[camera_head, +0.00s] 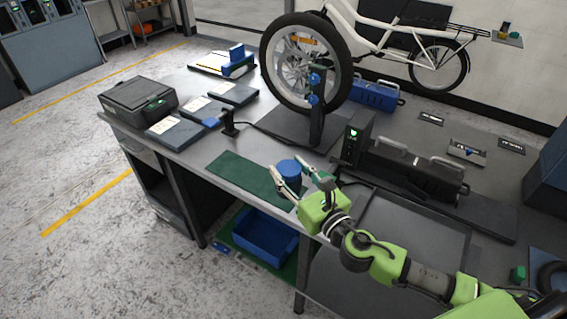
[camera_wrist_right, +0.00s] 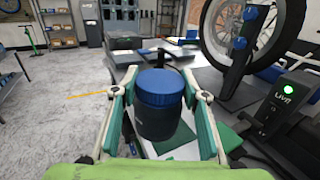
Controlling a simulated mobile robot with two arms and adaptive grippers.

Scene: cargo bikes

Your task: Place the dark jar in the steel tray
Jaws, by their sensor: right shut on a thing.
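The dark jar (camera_wrist_right: 158,118) with a blue lid stands upright between the fingers of my right gripper in the right wrist view. In the head view its blue lid (camera_head: 290,167) shows over the right end of the green mat (camera_head: 238,177). My right gripper (camera_head: 289,171) is shut on the jar, one finger on each side. I cannot tell if the jar's base touches the mat. The steel tray (camera_head: 412,222) lies on the bench to the right of the jar, partly hidden by my right arm. My left gripper is out of view.
A black device with a green light (camera_head: 353,136) and a long dark case (camera_head: 415,168) stand behind the tray. A bike wheel (camera_head: 337,62) on a stand is at the back. A blue bin (camera_head: 262,240) sits below the bench. The visible tray floor is clear.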

